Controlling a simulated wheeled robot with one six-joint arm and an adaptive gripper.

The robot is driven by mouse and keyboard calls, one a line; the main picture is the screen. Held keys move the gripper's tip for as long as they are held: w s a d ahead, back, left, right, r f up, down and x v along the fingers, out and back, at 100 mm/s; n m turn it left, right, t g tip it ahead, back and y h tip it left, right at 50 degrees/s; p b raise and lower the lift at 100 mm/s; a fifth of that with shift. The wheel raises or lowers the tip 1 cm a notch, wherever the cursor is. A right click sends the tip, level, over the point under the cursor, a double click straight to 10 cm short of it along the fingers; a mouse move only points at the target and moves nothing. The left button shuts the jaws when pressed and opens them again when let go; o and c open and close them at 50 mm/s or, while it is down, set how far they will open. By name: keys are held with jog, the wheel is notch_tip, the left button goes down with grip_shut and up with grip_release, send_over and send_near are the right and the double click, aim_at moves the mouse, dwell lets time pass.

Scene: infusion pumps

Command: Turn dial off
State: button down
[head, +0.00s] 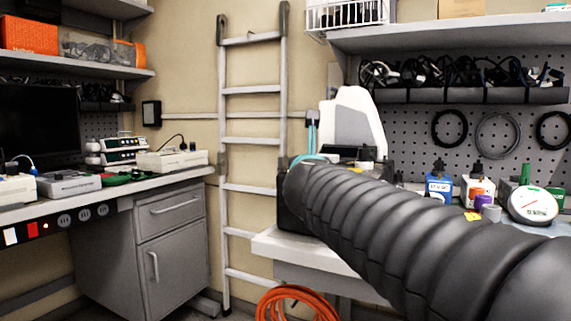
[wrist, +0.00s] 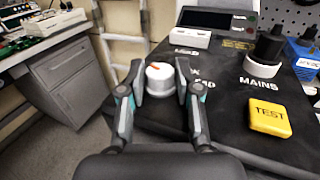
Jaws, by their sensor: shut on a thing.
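In the wrist view, a round light-grey dial (wrist: 162,82) with an orange-red pointer mark sits on the dark top of a device (wrist: 225,75). My gripper (wrist: 161,80) has one finger on each side of the dial and is shut on it. The pointer mark slants toward the upper right. Beside the dial, the device carries white lettering, partly covered by my right finger. In the head view, my dark ribbed arm hides the dial and most of the device.
A yellow TEST button (wrist: 269,117) and a black knob marked MAINS (wrist: 264,52) are on the same device to the right. A ladder (head: 252,140) leans on the wall behind.

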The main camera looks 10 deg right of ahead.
jog(key=c, duration=0.8)
grip_release()
jog(key=v, duration=1.2)
